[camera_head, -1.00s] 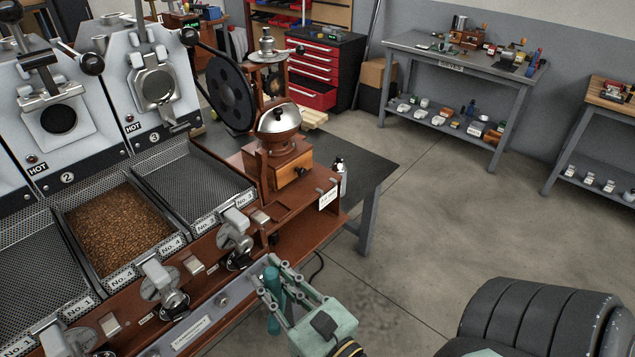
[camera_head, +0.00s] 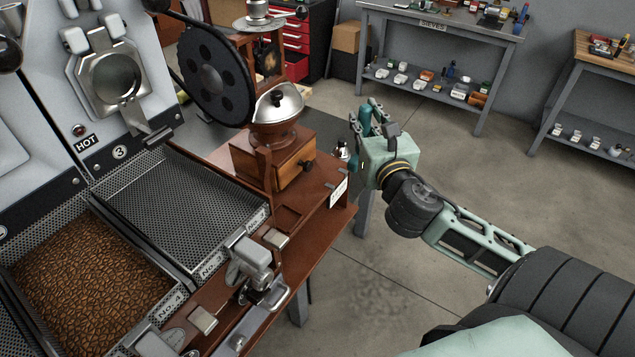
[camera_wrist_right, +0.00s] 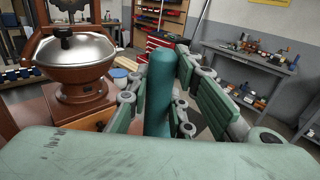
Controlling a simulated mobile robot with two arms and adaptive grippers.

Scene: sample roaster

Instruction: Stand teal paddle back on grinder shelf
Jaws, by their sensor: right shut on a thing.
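My right gripper (camera_head: 366,121) is shut on the teal paddle (camera_head: 365,120) and holds it in the air to the right of the grinder. In the right wrist view the teal paddle (camera_wrist_right: 159,92) stands roughly upright between the fingers of the gripper (camera_wrist_right: 160,100); its lower part is hidden. The grinder (camera_head: 272,150) has a wooden body, a small drawer and a domed metal lid. The grinder's lid and bowl also show at left in the right wrist view (camera_wrist_right: 76,55). The wooden shelf (camera_head: 318,205) beside the grinder carries a small white label. My left gripper is not in view.
Cooling trays (camera_head: 190,195) and a tray of roasted beans (camera_head: 85,270) lie at left. A grey workbench (camera_head: 440,25) stands at the back. Open floor lies to the right.

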